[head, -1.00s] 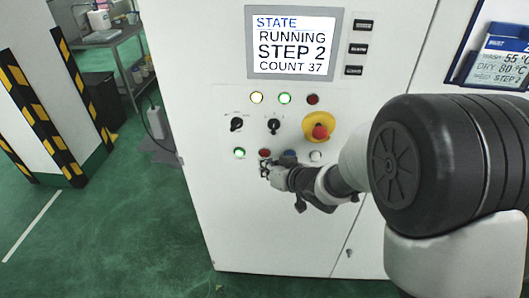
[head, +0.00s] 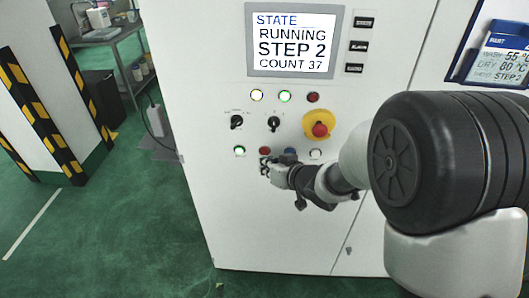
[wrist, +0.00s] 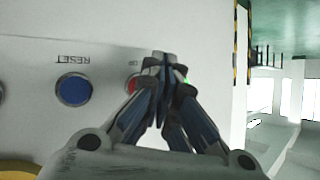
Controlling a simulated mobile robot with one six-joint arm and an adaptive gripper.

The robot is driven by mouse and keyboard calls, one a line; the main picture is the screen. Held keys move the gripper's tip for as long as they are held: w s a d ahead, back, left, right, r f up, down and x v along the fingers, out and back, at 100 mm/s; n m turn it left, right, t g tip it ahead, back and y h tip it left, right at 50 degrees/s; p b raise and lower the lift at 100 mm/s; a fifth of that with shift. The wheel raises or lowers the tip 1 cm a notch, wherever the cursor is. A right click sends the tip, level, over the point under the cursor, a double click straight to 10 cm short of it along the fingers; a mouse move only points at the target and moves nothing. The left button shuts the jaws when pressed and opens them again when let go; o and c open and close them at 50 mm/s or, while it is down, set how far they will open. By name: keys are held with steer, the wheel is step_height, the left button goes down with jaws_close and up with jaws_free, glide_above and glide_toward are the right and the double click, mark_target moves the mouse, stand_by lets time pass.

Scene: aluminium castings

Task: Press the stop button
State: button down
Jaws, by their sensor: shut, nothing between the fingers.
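The red stop button (head: 265,151) is on the white cabinet's lower button row, between a lit green button (head: 239,150) and a blue one (head: 290,153). In the wrist view the red button (wrist: 132,84) is partly hidden behind my fingers; only "OP" of its upside-down label shows. My gripper (head: 264,167) is shut and empty, its tips just below the red button in the head view. In the wrist view the closed fingertips (wrist: 167,58) lie to the right of the red button. I cannot tell whether they touch the panel. The screen (head: 292,43) reads RUNNING, STEP 2, COUNT 37.
A red mushroom button on a yellow base (head: 319,125) sits above right of my gripper. Two black selector knobs (head: 237,122) (head: 274,124) are above the row. The blue RESET button (wrist: 73,89) is left of the red one in the wrist view. Green floor lies left.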

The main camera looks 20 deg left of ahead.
steer(key=shift+w, duration=0.1)
stand_by(0.3)
steer(key=shift+w+a+p, duration=0.1)
steer(key=shift+w+p, duration=0.2)
steer(key=shift+p, duration=0.05)
steer(key=shift+w+a+p, duration=0.1)
steer(key=shift+w+p, duration=0.25)
steer(key=shift+w, duration=0.1)
stand_by(0.5)
steer(key=shift+s, duration=0.15)
stand_by(0.3)
steer(key=shift+s+d, duration=0.2)
steer(key=shift+s, duration=0.5)
steer(key=s+b, duration=0.1)
steer(key=s, duration=0.1)
steer(key=s+d, duration=0.1)
steer(key=s, duration=0.2)
steer(key=shift+b, duration=0.4)
steer(key=shift+w, duration=0.1)
